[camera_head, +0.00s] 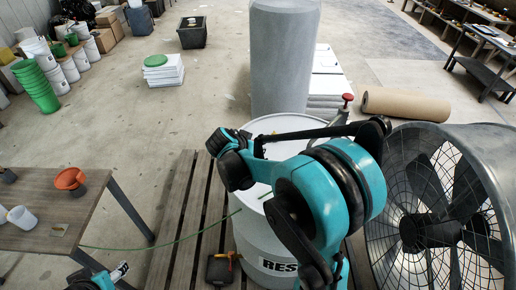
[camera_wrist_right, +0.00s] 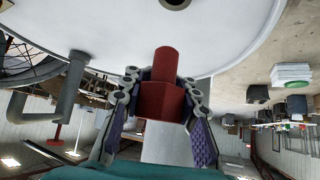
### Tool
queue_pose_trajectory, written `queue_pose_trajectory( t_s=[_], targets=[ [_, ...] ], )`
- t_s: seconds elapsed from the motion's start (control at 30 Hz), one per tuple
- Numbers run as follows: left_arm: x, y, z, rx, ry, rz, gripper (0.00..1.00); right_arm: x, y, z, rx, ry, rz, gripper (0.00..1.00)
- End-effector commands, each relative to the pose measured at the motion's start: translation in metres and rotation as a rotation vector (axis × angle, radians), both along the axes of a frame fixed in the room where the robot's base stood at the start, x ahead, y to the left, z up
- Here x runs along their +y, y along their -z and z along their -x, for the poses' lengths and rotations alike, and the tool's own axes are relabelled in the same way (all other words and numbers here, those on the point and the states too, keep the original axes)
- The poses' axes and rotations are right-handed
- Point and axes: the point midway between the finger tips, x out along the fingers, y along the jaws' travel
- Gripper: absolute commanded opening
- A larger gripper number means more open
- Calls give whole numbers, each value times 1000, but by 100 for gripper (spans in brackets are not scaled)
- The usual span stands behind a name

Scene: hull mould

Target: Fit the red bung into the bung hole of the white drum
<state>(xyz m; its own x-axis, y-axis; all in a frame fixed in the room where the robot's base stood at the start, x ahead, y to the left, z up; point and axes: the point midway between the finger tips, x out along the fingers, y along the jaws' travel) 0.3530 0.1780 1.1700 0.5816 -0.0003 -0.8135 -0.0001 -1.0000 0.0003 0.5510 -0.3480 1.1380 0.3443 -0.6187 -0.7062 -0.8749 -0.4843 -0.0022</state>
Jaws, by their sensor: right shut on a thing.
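The white drum (camera_head: 262,238) stands on a slatted pallet, its top partly covered by my right arm. In the right wrist view the drum's pale top (camera_wrist_right: 120,35) fills the upper part, with a dark round bung hole (camera_wrist_right: 175,3) at the top edge. My right gripper (camera_wrist_right: 160,85) is shut on the red bung (camera_wrist_right: 165,68), whose narrower end points towards the drum top. The bung is apart from the hole in that view. The head view does not clearly show the bung. My left gripper (camera_head: 119,272) is at the bottom left, small and partly cut off.
A large caged fan (camera_head: 430,215) stands close to the drum's right. A grey tall drum (camera_head: 284,60) is behind. A pipe with a red handle (camera_head: 347,98) rises near the drum's back right. A table (camera_head: 30,185) with a cup and an orange funnel is at left.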

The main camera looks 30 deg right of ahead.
Motion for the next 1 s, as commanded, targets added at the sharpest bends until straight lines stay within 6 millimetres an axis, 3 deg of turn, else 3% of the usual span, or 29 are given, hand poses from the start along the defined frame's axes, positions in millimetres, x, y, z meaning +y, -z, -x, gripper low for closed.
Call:
queue_pose_trajectory(
  t_s=[0.27,0.8,1.0],
  targets=[
    [0,6,0,0,0,0,56,0,5,1,1,2,0,0],
    [0,47,0,0,0,0,56,0,52,1,1,2,0,0],
    [0,51,0,0,0,0,56,0,58,1,1,2,0,0]
  ],
)
